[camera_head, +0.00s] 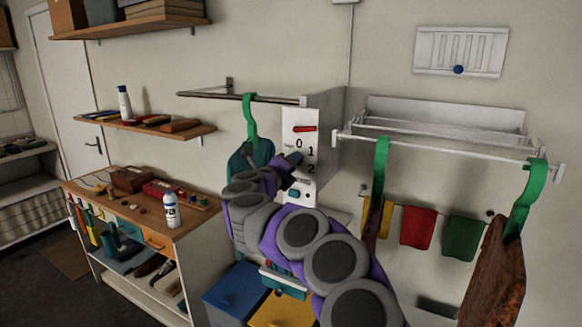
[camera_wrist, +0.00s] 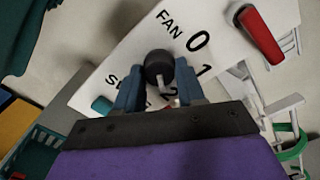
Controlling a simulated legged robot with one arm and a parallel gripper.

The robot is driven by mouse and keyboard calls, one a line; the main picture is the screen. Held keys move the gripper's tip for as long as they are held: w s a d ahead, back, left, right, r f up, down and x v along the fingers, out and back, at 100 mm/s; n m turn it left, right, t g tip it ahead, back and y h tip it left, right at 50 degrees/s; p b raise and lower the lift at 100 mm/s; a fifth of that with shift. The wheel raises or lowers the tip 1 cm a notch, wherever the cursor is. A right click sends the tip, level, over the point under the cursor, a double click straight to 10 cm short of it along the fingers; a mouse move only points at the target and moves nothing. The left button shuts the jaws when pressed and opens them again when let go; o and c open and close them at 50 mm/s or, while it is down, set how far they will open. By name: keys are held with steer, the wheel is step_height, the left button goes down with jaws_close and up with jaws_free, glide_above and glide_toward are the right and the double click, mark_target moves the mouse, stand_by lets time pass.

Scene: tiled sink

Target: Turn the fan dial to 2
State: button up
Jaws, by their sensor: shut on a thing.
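The fan dial (camera_wrist: 158,66) is a round black knob on a white control panel (camera_wrist: 120,52), with 0, 1 and 2 printed around it. Its pale pointer aims down in the wrist view, roughly towards the 2, which the gripper partly covers. My gripper (camera_wrist: 160,78) has its blue fingers on both sides of the dial and is shut on it. In the head view my gripper (camera_head: 293,158) reaches the panel (camera_head: 295,118) from below left, and the dial is mostly hidden behind it.
A red switch (camera_head: 304,128) sits above the dial, and a teal button (camera_head: 293,193) below it. A workbench (camera_head: 110,225) stands at left.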

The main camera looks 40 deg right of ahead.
steer(key=shift+f, duration=0.3)
steer(key=o, duration=0.9)
steer(key=shift+w, duration=0.1)
steer(key=shift+c, duration=0.2)
steer(key=shift+o, duration=0.8)
steer(key=shift+d+r, duration=0.15)
steer(key=p+v, duration=0.2)
steer(key=v, duration=1.5)
steer(key=shift+a+p, duration=0.2)
steer(key=shift+p, duration=0.2)
